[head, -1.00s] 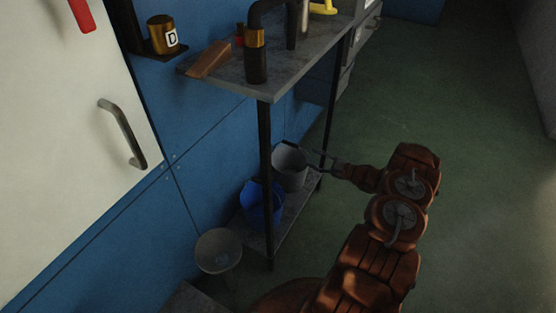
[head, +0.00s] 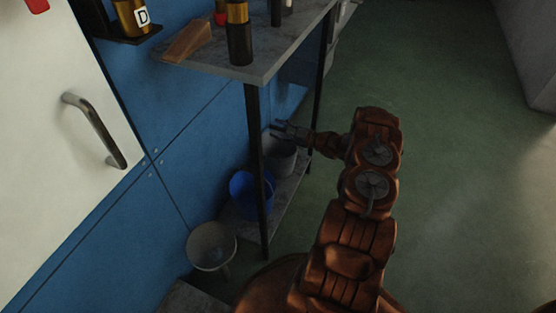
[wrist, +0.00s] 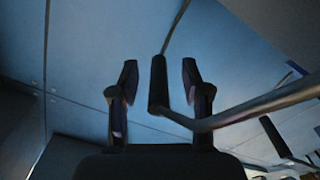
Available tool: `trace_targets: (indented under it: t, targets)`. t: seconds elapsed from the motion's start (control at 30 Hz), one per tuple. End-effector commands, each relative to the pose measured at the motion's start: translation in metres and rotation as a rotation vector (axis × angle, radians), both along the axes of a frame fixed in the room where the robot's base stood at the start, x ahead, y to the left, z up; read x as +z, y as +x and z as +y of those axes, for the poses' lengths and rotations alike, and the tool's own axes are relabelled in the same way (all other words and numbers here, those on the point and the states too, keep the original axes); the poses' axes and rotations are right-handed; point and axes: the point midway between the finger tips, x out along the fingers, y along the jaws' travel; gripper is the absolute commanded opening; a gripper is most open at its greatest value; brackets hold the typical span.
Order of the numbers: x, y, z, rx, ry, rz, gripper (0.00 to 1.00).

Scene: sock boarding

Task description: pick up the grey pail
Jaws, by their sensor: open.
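The grey pail (head: 284,160) stands on the low shelf under the table, beside a blue bucket, in the head view. My gripper (head: 277,129) is over the pail's top, reaching in from the right past the table leg. In the wrist view my gripper (wrist: 158,76) is open. A dark grip on a bent metal wire (wrist: 158,84), which looks like the pail's handle, lies between the two fingers with gaps on both sides. The pail's body cannot be made out in the wrist view, and my gripper hides part of its rim in the head view.
The blue bucket (head: 246,190) stands nearer on the low shelf (head: 285,207). A dark table leg (head: 255,150) rises in front. The tabletop (head: 270,48), with bottles on it, is above. A pale round bowl-like thing (head: 211,240) is lower left. Green floor is clear on the right.

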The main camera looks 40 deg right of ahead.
Motion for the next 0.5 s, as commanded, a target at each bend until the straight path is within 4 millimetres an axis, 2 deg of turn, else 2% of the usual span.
trace_targets:
  t: [0.27,0.5]
  targets:
    - [0.0004,0.0017,0.0002,-0.002,-0.001,0.001,0.47]
    - [0.0004,0.0016,0.0,-0.002,-0.001,0.0,0.22]
